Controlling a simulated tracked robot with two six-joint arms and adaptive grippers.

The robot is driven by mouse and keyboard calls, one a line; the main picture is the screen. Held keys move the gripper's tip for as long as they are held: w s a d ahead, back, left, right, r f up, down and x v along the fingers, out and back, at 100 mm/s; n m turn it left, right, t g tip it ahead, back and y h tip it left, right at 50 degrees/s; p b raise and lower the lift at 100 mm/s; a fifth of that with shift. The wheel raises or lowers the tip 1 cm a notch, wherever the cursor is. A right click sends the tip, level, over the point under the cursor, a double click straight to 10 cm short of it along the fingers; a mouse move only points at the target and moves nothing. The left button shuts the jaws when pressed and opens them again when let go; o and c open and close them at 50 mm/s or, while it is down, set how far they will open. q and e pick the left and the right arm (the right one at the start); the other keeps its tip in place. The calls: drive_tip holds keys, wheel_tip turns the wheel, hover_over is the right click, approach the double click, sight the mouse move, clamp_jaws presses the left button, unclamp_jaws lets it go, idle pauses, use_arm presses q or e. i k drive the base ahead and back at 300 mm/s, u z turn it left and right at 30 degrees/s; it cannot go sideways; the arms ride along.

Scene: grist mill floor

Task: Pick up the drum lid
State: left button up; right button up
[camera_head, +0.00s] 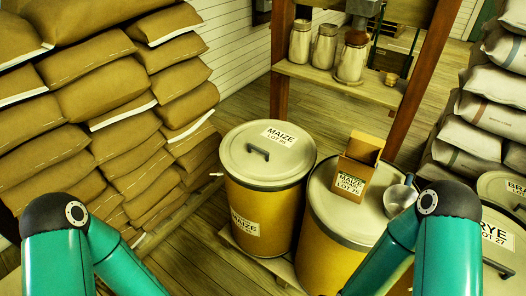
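A grey round lid (243,163) sits flat on a yellow-brown drum (270,205) in the middle of the head view. The lid has a dark bar handle (257,152) and a label reading "MAIZE LOT 25" or similar. The drum also carries a "MAIZE" label. A second lidded drum (322,245) stands just to its right, with an open cardboard box (358,165) and a metal scoop (398,196) on its lid. Both my teal arms show in the lower corners and bend down out of the frame. Neither gripper is in view.
Stacked brown sacks (100,105) fill the left side. Pale sacks (480,125) stand at the right, behind a "RYE" drum (500,240). A wooden shelf (335,82) with several jars is behind the drums. Bare floor (190,255) shows left of the first drum.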

sight(265, 152)
drive_tip(key=u, duration=0.6)
drive_tip(key=k, duration=0.6)
drive_tip(key=u, duration=0.95)
drive_tip(key=k, duration=0.7)
drive_tip(key=u, duration=0.55)
drive_tip(key=i, duration=0.85)
drive_tip(key=z, duration=0.75)
drive_tip(key=i, duration=1.05)
drive_tip(key=z, duration=1.1)
drive_tip(key=i, duration=0.45)
drive_tip(key=z, duration=0.25)
drive_tip(key=k, duration=0.5)
drive_tip(key=z, duration=0.25)
drive_tip(key=i, duration=0.5)
drive_tip(key=u, duration=0.15)
